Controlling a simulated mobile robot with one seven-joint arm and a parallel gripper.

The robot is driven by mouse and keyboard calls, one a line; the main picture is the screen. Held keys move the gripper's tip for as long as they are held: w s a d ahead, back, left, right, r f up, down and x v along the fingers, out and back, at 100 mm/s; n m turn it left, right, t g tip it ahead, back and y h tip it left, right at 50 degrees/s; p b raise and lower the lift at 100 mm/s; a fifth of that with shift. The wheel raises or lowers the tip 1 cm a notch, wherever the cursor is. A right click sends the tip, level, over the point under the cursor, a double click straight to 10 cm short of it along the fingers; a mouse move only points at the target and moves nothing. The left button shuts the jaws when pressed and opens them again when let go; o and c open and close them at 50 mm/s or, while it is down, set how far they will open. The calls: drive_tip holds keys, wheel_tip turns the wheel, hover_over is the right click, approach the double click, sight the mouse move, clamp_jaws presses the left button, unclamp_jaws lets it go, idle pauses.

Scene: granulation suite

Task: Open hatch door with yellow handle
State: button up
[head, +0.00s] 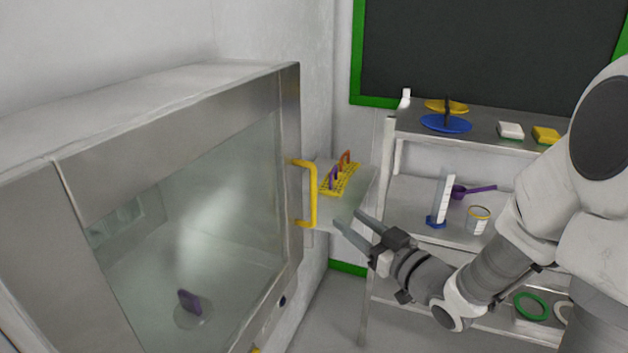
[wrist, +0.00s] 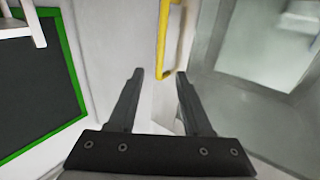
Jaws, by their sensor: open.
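The hatch door (head: 268,92) is a steel frame around a large glass pane, and it looks shut. Its yellow handle (head: 314,198) is an upright bar on the door's right edge. In the wrist view the handle (wrist: 163,45) runs down from the top edge, ahead of the fingers and between their lines. My gripper (head: 350,224) is open and empty, a short way right of the handle's lower end and apart from it. Its two fingers (wrist: 158,75) point toward the door edge. A purple object (head: 190,301) shows behind the glass.
A small wall shelf (head: 350,205) behind the handle holds a yellow rack (head: 340,180). A steel shelving unit (head: 410,205) at the right carries a blue dish (head: 446,123), a purple scoop (head: 474,190) and a tub (head: 478,220). A green-framed dark board (head: 490,50) hangs behind.

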sight(315, 194)
drive_tip(key=p+x, duration=0.1)
drive_tip(key=x, duration=1.2)
drive_tip(key=shift+w+a, duration=0.25)
drive_tip(key=shift+a, duration=0.05)
drive_tip(key=shift+c, duration=0.3)
clamp_jaws()
idle(0.4)
